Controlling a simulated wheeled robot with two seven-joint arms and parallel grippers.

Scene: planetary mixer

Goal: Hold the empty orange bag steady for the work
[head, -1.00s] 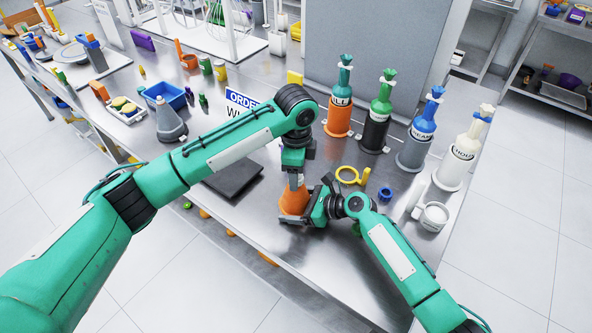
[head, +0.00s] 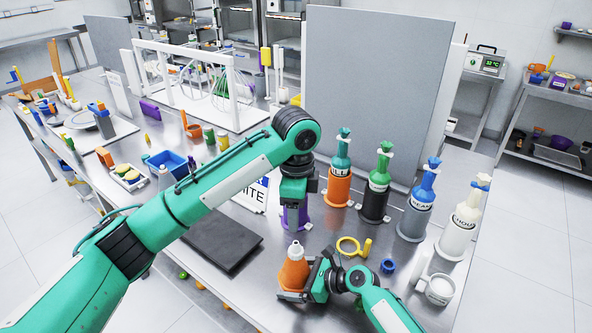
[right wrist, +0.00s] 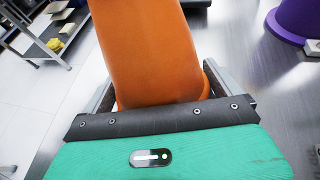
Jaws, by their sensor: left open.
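The orange bag (head: 294,271) stands upright on the bench as a cone with a white tip on top. My right gripper (head: 305,284) comes in low from the right and is shut on its lower part. In the right wrist view the orange body (right wrist: 150,50) fills the space between the two fingers (right wrist: 160,95), with a flared rim beside the right finger. My left gripper (head: 295,200) is open, pointing down above and behind the bag, apart from it. It is in front of a purple holder (head: 296,220), which it partly hides.
A dark flat plate (head: 222,240) lies left of the bag. A yellow ring (head: 348,247), a blue ring (head: 388,266) and a white cup (head: 438,289) lie to the right. Labelled bags in stands, such as the red-brown-orange one (head: 338,190), line the back right. The bench's front edge is close.

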